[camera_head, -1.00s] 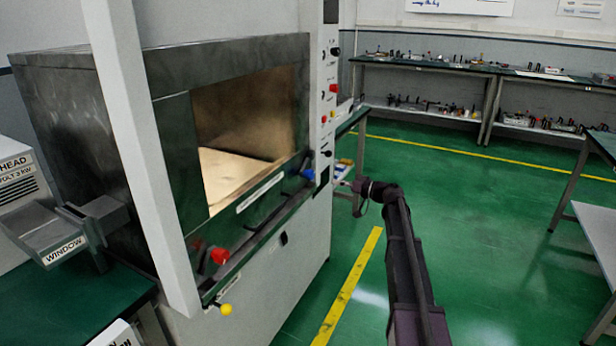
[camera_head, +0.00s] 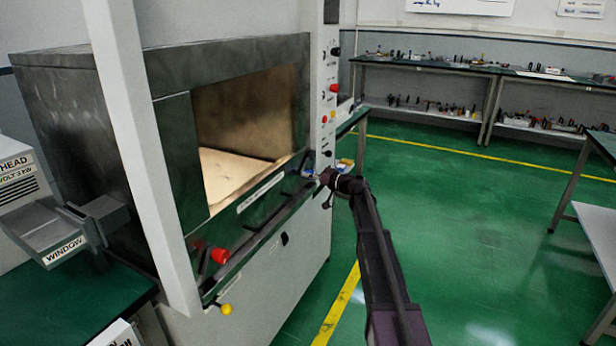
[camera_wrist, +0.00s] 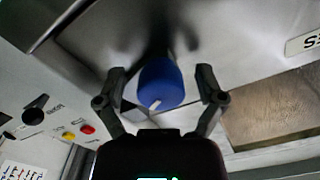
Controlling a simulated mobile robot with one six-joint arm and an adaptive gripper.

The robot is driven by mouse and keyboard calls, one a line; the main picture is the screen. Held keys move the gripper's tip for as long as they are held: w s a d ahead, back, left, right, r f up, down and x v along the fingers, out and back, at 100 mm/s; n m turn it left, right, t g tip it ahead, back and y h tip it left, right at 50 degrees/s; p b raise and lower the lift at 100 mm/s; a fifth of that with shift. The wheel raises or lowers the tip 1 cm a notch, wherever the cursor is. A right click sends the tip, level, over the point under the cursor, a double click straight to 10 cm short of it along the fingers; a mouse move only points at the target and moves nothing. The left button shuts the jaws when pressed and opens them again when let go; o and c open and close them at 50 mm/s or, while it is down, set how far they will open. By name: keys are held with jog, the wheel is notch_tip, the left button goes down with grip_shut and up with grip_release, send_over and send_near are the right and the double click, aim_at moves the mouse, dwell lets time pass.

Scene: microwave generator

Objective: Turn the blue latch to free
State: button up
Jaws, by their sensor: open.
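The blue latch (camera_wrist: 161,84) is a rounded blue knob with a white pointer mark on its face. In the wrist view it sits between the two open fingers of my gripper (camera_wrist: 160,88), with a gap showing on each side. In the head view the blue latch (camera_head: 308,173) is a small blue patch at the right end of the chamber's front ledge, mostly covered by my gripper (camera_head: 318,176). The wrist view shows no finger touching the latch.
The metal chamber (camera_head: 175,130) has an open front. A red knob (camera_head: 220,256) and a yellow ball (camera_head: 226,309) are at its left end. A control panel (camera_head: 328,110) with buttons rises beside the latch.

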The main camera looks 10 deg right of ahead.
jog(key=c, duration=1)
jog(key=shift+c, duration=0.8)
jog(key=shift+a+r, duration=0.1)
jog(key=shift+a, duration=0.05)
